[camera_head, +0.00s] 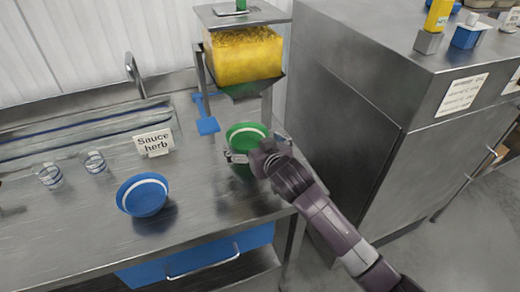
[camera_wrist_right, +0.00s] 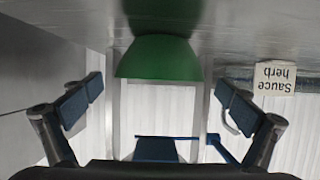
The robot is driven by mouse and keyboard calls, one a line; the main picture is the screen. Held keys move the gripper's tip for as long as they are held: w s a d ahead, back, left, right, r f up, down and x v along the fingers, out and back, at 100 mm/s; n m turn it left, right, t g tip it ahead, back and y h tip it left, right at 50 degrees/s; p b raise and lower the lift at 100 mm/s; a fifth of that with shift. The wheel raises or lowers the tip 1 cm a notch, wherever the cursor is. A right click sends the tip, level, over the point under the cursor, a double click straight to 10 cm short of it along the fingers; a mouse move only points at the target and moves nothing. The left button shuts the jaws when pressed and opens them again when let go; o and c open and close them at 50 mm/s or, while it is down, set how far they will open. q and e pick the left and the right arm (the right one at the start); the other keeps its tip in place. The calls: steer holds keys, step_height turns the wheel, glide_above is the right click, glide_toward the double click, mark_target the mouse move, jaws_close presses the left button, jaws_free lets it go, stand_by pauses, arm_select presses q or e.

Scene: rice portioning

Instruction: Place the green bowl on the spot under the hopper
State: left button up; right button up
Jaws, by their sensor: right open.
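The green bowl (camera_head: 246,130) with a pale inner band stands upright on the steel counter, just in front of the hopper. My right gripper (camera_head: 238,157) is at the bowl's near side, partly covering it. In the right wrist view, which is upside down, the bowl (camera_wrist_right: 160,58) appears ahead between the spread, dark-blue-padded fingers of the right gripper (camera_wrist_right: 160,104); they are apart from it. The hopper (camera_head: 244,55), full of yellow grains, stands behind the bowl on a metal frame. The spot beneath it is partly hidden. My left gripper is not in view.
A blue bowl (camera_head: 143,195) stands front left on the counter (camera_head: 75,225). Two clear cups and a "Sauce herb" sign (camera_head: 154,143) stand left. A tall steel cabinet (camera_head: 345,90) closes off the right side.

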steer(key=v, duration=0.7)
steer(key=shift+s, duration=0.2)
